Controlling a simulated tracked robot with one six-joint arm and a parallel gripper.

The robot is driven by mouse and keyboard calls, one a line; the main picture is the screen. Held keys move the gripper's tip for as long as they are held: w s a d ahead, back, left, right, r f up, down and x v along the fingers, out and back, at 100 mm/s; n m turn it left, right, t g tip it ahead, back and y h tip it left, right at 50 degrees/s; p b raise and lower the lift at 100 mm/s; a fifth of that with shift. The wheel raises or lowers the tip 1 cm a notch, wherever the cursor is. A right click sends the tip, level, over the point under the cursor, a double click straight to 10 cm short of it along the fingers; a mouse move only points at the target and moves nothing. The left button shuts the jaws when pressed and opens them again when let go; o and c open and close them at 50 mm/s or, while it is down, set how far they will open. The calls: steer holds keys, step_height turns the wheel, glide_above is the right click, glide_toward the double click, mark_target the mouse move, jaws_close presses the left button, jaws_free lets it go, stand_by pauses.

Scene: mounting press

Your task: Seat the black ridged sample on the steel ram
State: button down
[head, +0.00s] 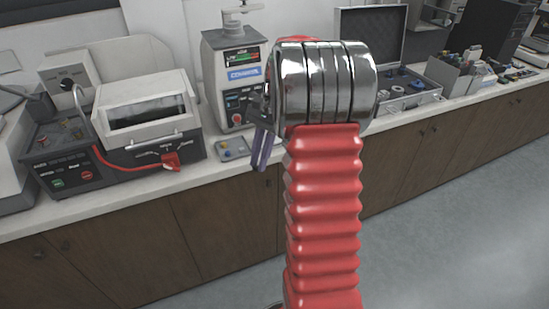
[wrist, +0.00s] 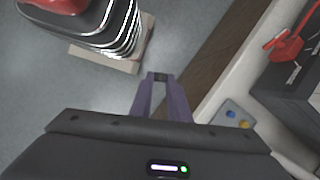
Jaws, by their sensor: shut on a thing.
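My gripper (wrist: 159,78) has two purple fingers that come together at their tips, with a small dark piece, the black sample (wrist: 160,76), between them. Its ridges are too small to make out. In the head view my gripper (head: 261,152) hangs over the front edge of the counter, left of my arm, and the sample cannot be made out there. The white mounting press (head: 226,85) stands on the counter behind the gripper, its right side partly hidden by my arm. I cannot make out the steel ram in either view.
A small grey tray (head: 232,150) with blue and yellow pieces lies in front of the press; the wrist view also shows it (wrist: 235,112). A machine with a red handle (head: 171,160) stands left. An open case (head: 410,97) is at right. The floor in front is clear.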

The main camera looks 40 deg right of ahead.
steer(key=w+a+f+n+g+h, duration=0.1)
steer(key=w+a+f+n, duration=0.1)
steer(key=a+n, duration=0.3)
steer(key=w+a+f+n+g+h, duration=0.1)
steer(key=w+a+n, duration=0.4)
steer(key=a, duration=0.6)
steer(key=w+a+f+n+g+h, duration=0.1)
steer(key=w+a+f+n+h, duration=0.1)
steer(key=a+n, duration=0.4)
step_height(320, 180, down, 3)
steer(key=shift+w+a+r+g+h, duration=0.15)
steer(key=shift+w+a+g+h, duration=0.2)
steer(key=shift+w+a, duration=0.55)
steer(key=shift+s+a, duration=0.2)
steer(key=shift+s, duration=0.05)
